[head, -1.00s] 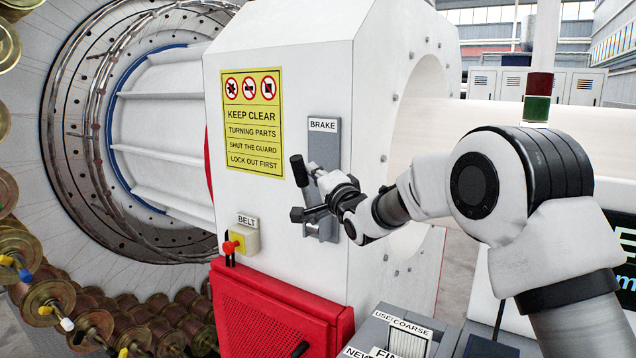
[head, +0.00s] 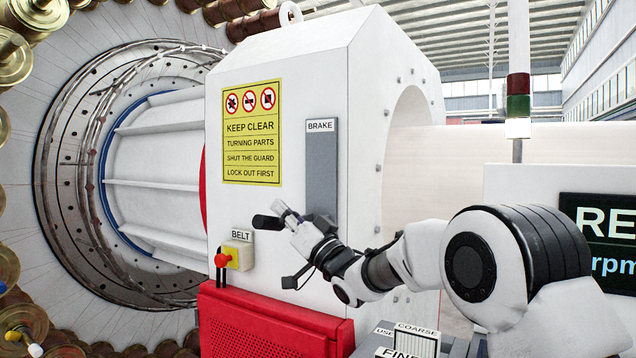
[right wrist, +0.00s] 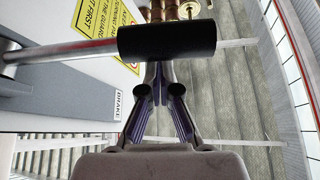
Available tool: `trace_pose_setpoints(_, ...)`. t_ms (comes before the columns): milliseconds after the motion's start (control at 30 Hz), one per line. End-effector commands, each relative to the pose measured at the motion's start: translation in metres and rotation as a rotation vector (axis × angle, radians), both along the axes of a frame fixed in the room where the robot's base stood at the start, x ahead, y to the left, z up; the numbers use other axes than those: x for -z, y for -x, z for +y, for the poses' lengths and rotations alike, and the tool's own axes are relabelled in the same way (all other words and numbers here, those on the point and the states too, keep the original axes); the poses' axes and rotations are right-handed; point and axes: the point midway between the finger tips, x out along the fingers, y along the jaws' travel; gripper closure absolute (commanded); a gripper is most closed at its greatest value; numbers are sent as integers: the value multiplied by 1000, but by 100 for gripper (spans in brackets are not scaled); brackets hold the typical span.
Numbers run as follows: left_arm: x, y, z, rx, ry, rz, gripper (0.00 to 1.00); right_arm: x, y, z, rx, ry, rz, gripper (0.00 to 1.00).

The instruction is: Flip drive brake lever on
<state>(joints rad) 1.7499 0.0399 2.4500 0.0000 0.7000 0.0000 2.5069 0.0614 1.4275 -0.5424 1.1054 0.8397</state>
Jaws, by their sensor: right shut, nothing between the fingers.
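The brake lever's black handle (head: 267,222) sticks out from the grey plate (head: 322,170) under the BRAKE label (head: 321,125) on the white housing. It is low, near the plate's lower end. In the right wrist view the handle (right wrist: 166,40) lies across the picture beyond my fingers, with its metal rod (right wrist: 55,58) running left. My right gripper (head: 283,211) is right at the handle, seen from the side. Its fingers (right wrist: 160,72) meet at the tips, empty. The handle hides the fingertips' ends, so I cannot tell whether they touch it. My left gripper is out of view.
A BELT box with a red knob (head: 222,260) sits at the lower left of the housing, above a red guard (head: 270,320). The carousel ring with spools (head: 45,330) is at the left. A control panel (head: 405,338) is low in front, with a dark display (head: 605,235) at right.

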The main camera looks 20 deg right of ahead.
Motion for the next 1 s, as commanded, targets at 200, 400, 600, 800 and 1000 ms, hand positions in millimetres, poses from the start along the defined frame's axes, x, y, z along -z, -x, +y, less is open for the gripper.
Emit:
trace_pose_setpoints(200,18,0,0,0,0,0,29,15,3,4,1,65,-52,100)
trace_pose_setpoints(400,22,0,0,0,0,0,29,19,4,5,-1,92,-68,100)
trace_pose_setpoints(600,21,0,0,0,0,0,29,20,3,6,-1,95,-66,100)
trace_pose_setpoints(800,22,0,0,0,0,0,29,22,3,6,-2,95,-63,100)
trace_pose_setpoints(1000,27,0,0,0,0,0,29,30,3,6,-3,96,-60,100)
